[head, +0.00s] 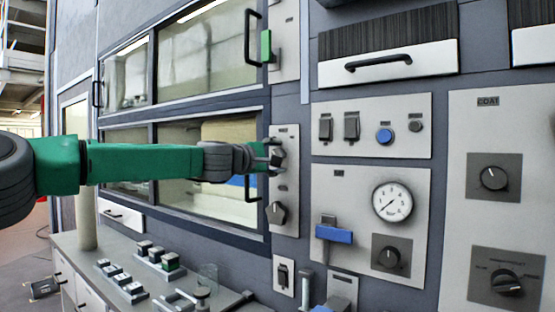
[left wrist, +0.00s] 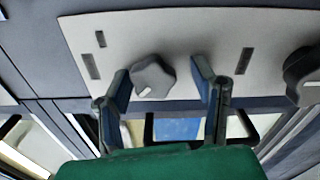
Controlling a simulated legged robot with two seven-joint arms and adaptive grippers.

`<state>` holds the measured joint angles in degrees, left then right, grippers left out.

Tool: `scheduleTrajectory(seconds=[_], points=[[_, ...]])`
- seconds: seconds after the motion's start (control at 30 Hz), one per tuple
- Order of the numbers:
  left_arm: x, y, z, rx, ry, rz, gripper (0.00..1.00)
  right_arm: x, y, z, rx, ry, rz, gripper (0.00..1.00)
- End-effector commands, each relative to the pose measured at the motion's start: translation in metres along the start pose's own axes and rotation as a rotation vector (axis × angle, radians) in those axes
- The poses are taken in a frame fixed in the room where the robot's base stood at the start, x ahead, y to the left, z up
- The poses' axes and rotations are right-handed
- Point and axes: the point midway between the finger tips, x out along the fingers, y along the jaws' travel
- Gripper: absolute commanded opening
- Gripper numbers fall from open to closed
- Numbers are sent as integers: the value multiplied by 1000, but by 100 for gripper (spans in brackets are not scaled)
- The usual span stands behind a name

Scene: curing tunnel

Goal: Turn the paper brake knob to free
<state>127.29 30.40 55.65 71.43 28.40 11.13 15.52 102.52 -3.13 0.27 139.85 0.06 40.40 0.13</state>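A narrow light panel (head: 286,232) carries two dark star-shaped knobs, one above the other. The upper knob (head: 279,158) is partly covered by my left gripper (head: 272,157); the lower knob (head: 277,213) is uncovered. In the left wrist view, one grey knob (left wrist: 152,77) with a white pointer mark sits between the fingertips of my left gripper (left wrist: 161,84). The fingers are open, with a clear gap on the right and a smaller one on the left. The other knob (left wrist: 303,75) is at the right edge. Labels are too small to read. My right gripper is not in view.
Windows with dark handles (head: 252,37) lie left of the panel. A panel with a gauge (head: 392,202), a blue-handled lever (head: 334,235) and another knob (head: 391,257) is to the right. A bench (head: 92,250) with several small blocks (head: 144,248) stands below the arm.

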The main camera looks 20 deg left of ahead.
Motion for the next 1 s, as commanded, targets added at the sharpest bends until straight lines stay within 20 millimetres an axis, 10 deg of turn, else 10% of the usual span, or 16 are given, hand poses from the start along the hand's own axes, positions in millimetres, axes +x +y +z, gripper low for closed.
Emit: scheduleTrajectory(seconds=[0.27, 1.0], points=[[-10, 2, 1, 1, -1, 2, 52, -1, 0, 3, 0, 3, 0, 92], [-117, -2, -3, -1, 0, -1, 52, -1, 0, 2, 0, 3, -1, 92]])
